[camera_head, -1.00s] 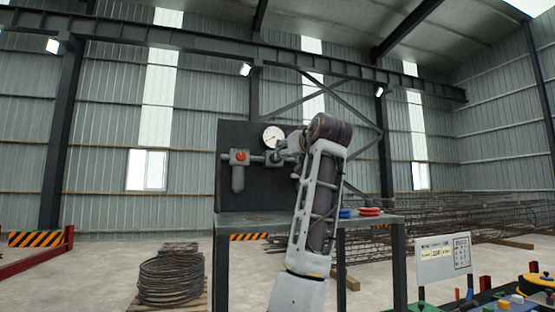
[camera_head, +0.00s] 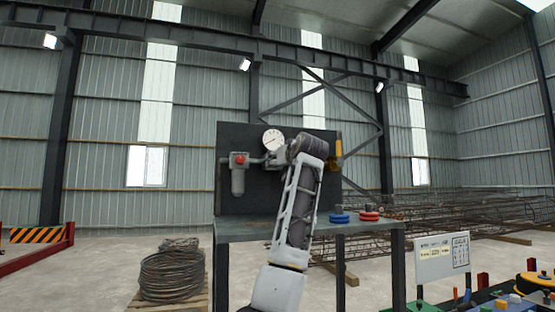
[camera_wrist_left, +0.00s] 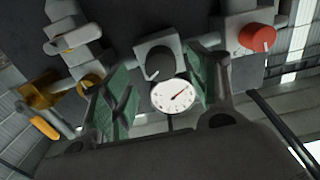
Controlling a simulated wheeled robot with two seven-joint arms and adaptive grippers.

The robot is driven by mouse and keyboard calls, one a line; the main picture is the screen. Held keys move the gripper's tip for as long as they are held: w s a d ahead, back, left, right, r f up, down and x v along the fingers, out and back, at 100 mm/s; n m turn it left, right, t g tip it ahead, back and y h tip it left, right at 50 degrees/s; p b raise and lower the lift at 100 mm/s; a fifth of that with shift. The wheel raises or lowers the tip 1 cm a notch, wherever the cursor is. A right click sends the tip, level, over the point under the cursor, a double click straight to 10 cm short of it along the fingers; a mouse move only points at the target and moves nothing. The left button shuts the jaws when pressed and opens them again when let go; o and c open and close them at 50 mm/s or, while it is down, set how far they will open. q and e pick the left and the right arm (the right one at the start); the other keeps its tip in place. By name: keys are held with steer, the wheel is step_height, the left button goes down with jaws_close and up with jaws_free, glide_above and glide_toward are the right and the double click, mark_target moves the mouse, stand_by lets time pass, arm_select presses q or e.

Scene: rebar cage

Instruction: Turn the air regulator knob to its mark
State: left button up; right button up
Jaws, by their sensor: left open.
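The air regulator is a grey block with a dark round knob (camera_wrist_left: 159,66) that carries a small pale line; it shows in the left wrist view. A white dial gauge (camera_wrist_left: 173,96) with a red needle sits beside it; it also shows in the head view (camera_head: 273,139). My left gripper (camera_wrist_left: 160,78) is open, with its green-padded fingers on either side of the knob and gauge. I cannot tell whether they touch the knob. In the head view my left arm hides the regulator knob. My right gripper is in neither view.
A red knob (camera_head: 240,160) on a grey filter unit is left of the gauge. A yellow lever (camera_head: 338,149) is at the dark panel's right edge. Blue (camera_head: 340,217) and red (camera_head: 369,215) discs lie on the bench (camera_head: 350,227). A sign (camera_head: 442,258) stands at lower right.

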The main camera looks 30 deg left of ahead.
arm_select(q)
steer(key=shift+p+x, duration=0.7)
steer(key=shift+x, duration=1.35)
steer(key=c, duration=1)
